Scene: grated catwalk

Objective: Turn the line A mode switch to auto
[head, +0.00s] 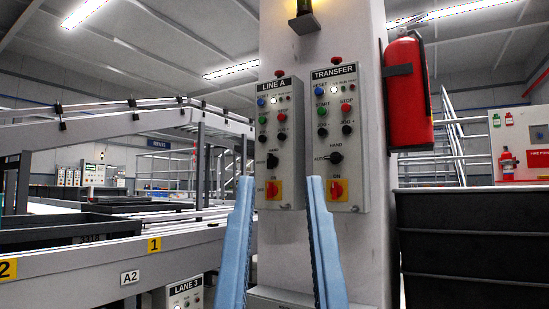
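The LINE A panel (280,98) is a grey box on the left part of the pale column's face. Its mode switch (272,161) is a black knob below the push buttons, with small labels around it that include HAND above. The knob's exact pointing is too small to tell. A red rotary switch on a yellow plate (273,190) sits below it. My gripper (280,180) is open and empty, its two blue fingers spread wide and pointing up. The fingertips appear below and to either side of the LINE A knob. I cannot tell their distance from the panel.
The similar TRANSFER panel (334,100) with its own black knob (335,157) is beside it on the right, partly behind the right finger. A fire extinguisher (407,90) hangs on the column's right side. Conveyor rails (110,262) run at left; a dark bin (470,245) stands at right.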

